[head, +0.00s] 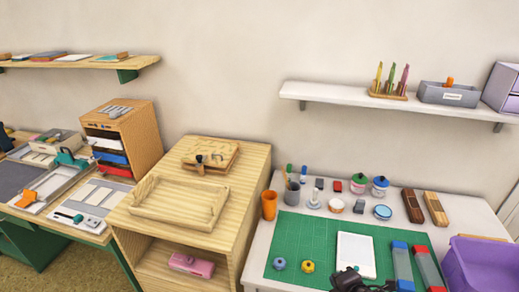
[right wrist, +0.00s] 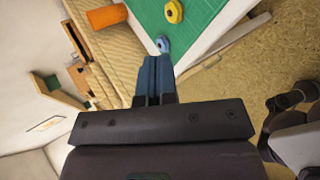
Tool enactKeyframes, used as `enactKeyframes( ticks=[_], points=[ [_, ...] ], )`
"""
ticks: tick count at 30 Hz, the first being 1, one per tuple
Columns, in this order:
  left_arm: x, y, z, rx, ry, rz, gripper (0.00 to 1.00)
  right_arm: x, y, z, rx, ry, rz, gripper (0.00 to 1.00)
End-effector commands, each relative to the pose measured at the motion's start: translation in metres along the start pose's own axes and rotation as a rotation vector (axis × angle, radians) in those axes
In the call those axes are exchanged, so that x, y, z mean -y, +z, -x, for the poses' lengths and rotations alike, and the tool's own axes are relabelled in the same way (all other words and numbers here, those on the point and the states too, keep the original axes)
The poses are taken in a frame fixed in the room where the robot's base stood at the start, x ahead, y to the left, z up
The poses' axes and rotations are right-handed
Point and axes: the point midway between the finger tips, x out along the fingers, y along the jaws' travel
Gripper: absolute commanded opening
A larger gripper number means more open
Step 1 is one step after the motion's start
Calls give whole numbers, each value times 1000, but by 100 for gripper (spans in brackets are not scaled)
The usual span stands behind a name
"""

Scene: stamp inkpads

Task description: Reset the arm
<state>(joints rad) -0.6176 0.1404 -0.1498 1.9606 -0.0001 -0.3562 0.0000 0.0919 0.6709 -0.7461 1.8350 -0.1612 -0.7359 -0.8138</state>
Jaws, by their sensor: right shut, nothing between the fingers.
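In the right wrist view my right gripper (right wrist: 155,60) is shut, its two blue-grey fingers together with nothing between them. Its tips show just below a small blue round piece (right wrist: 163,44) near the edge of the green mat (right wrist: 205,15); I cannot tell the gap in depth. A yellow round piece (right wrist: 174,11) lies farther up on the mat. In the head view a dark part of mine shows at the bottom edge, in front of the white sheet (head: 356,254). My left gripper is not in view.
A wooden cabinet with a tray (head: 180,202) stands left. A white shelf (head: 400,104) hangs above. The mat's left half is mostly clear.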

Motion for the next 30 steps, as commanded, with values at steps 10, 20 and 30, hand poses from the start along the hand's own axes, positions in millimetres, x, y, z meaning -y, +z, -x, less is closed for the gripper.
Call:
enactKeyframes(
  ticks=[10, 20, 30],
  points=[
    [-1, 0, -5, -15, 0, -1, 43, -15, -19, 29, -185, 176, -1081, 0],
    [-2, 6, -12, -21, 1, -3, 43, 77, 16, 77, -52, 273, -1672, 0],
    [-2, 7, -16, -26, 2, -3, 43, 149, 8, 104, 89, 221, -1778, 0]
  ],
)
